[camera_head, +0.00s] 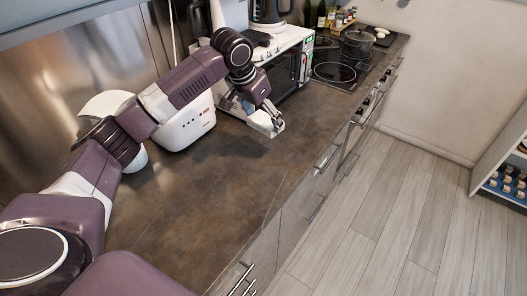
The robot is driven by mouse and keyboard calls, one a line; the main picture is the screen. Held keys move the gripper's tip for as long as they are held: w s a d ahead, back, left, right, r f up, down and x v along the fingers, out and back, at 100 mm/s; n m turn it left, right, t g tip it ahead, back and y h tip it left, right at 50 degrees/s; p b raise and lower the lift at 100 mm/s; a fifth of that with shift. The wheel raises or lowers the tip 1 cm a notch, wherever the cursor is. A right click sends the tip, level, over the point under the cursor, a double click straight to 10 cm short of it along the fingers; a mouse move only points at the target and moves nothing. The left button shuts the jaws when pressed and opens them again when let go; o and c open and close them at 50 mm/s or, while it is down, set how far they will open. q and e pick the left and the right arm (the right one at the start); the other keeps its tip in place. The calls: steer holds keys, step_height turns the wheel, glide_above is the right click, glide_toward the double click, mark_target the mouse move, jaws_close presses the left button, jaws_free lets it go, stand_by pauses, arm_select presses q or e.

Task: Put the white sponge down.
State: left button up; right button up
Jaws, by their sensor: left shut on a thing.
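My left gripper (265,112) is at the end of the arm that reaches in from the left over the brown countertop (215,190). It is shut on the white sponge (264,124). The sponge is small and pale, and its upper part is hidden by the fingers. A dark shadow lies on the counter just below it, so it seems to be held a little above the surface, in front of the microwave. My right gripper does not show.
A white toaster (187,128) stands behind my arm. A microwave (291,62), a black cooktop (338,70) and a dark pot (357,43) are further back. The front part of the counter is clear. Drawer handles (327,158) line its right edge, with open floor beyond.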

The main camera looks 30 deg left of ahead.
arm_select(q)
steer(key=p, duration=0.1)
glide_above(266, 157)
steer(key=s, duration=0.2)
steer(key=f, duration=0.9)
steer(key=shift+w+a+f, duration=0.15)
steer(key=shift+w+f, duration=0.05)
steer(key=shift+f, duration=0.2)
step_height(266, 157, down, 4)
steer(key=shift+r+p, duration=0.25)
steer(key=shift+p, duration=0.9)
steer(key=shift+f, duration=0.15)
steer(key=o, duration=1)
steer(key=shift+f+b, duration=0.25)
steer(key=shift+b, duration=0.35)
steer(key=b+v, duration=0.2)
steer(key=v, duration=0.5)
steer(key=shift+s+f, duration=0.1)
steer(key=shift+s, duration=0.1)
steer(key=shift+s+r, duration=0.2)
steer(key=shift+r, duration=0.25)
